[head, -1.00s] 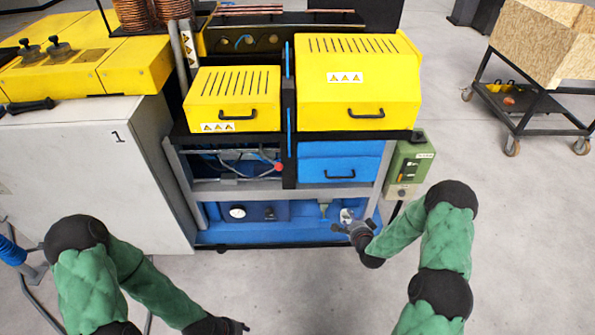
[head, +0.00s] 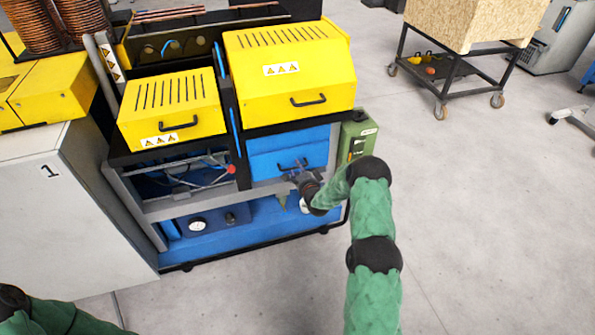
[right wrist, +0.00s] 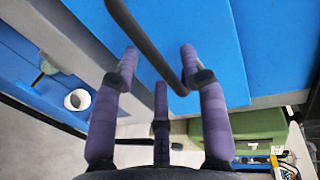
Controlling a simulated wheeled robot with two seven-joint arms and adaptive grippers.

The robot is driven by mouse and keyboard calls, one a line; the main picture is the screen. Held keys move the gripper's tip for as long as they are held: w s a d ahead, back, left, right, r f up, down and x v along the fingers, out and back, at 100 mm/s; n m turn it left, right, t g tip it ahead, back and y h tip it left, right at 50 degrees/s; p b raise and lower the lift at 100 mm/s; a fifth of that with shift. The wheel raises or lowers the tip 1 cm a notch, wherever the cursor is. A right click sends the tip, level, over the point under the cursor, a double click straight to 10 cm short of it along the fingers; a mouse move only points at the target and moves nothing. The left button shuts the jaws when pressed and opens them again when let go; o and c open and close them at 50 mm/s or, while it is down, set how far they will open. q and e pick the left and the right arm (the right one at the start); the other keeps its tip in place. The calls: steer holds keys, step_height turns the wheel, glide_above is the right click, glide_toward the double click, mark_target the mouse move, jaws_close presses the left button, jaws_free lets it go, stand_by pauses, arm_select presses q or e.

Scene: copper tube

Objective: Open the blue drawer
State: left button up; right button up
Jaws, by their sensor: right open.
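The blue drawer (head: 270,160) is in the machine's right half, under the large yellow cover, and looks shut. Its dark bar handle (head: 292,165) is on the drawer front. My right gripper (head: 296,176) is just below the handle in the head view. In the right wrist view, my right gripper (right wrist: 160,75) is open, with the handle (right wrist: 145,40) crossing in front of and between its fingers. I cannot tell whether any finger touches it. The blue drawer front (right wrist: 200,45) fills the upper part of that view. My left gripper is out of view; only part of my left arm shows at lower left.
A green box (head: 355,140) is on the machine's right side. A yellow cover (head: 290,75) with its own handle is above the drawer. A white cabinet (head: 50,210) is at left, and a cart (head: 450,80) stands at back right. Floor in front is clear.

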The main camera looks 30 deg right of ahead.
steer(key=shift+w+d+f, duration=0.1)
steer(key=shift+w+d, duration=0.05)
steer(key=shift+w, duration=0.45)
jaws_close()
steer(key=shift+s, duration=0.1)
steer(key=f+p+v, duration=0.1)
steer(key=f+v, duration=0.1)
steer(key=v, duration=0.9)
steer(key=s+f+p+v, duration=0.1)
steer(key=f+p+v, duration=0.1)
steer(key=v, duration=0.8)
steer(key=shift+s+p, duration=0.3)
steer(key=shift+f, duration=0.1)
jaws_free()
